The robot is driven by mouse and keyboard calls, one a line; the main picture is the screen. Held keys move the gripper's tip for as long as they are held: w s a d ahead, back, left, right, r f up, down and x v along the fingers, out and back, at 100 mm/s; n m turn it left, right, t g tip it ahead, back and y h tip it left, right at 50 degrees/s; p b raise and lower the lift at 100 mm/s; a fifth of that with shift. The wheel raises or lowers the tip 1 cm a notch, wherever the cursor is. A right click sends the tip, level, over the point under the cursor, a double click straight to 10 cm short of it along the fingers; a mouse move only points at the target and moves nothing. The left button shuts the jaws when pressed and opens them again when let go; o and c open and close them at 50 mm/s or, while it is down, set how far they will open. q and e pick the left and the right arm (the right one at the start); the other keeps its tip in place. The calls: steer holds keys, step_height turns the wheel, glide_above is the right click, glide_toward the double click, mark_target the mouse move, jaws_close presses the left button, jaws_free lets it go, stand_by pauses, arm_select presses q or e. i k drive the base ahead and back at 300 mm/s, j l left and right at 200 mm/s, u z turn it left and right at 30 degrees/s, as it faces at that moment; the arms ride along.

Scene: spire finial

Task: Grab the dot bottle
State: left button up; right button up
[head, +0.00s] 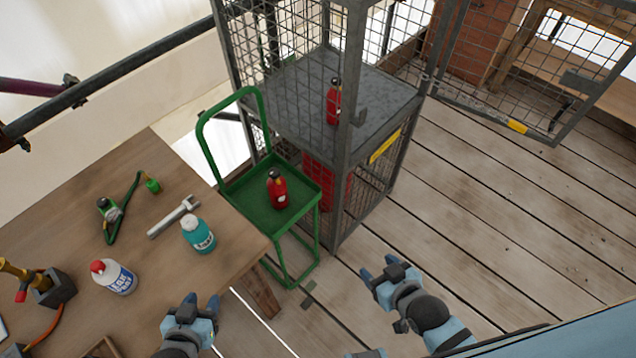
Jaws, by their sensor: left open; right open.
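No label reading "dot" is legible, so I cannot tell which bottle is the dot bottle. A red bottle with a dark cap (278,190) stands upright on the green cart's tray (248,211). Another red bottle (333,104) stands on the grey shelf inside the mesh cage. A teal bottle with a white cap (199,237) and a white bottle with a red cap and blue label (118,278) stand on the wooden table. My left gripper (201,301) is open and empty, by the table's near right edge. My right gripper (379,271) is open and empty over the plank floor, right of the cart.
The table (155,218) also holds a wrench (174,217), a green hose fitting (108,209) and a dark block with brass fitting (52,289). The cart's green handle (203,143) rises at its left.

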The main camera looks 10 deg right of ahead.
mark_target(277, 188)
steer(key=i+u, duration=0.1)
steer(key=u, duration=0.25)
steer(key=i+u, duration=0.15)
steer(key=u, duration=0.2)
steer(key=i+l+u, duration=0.1)
steer(key=u, duration=0.25)
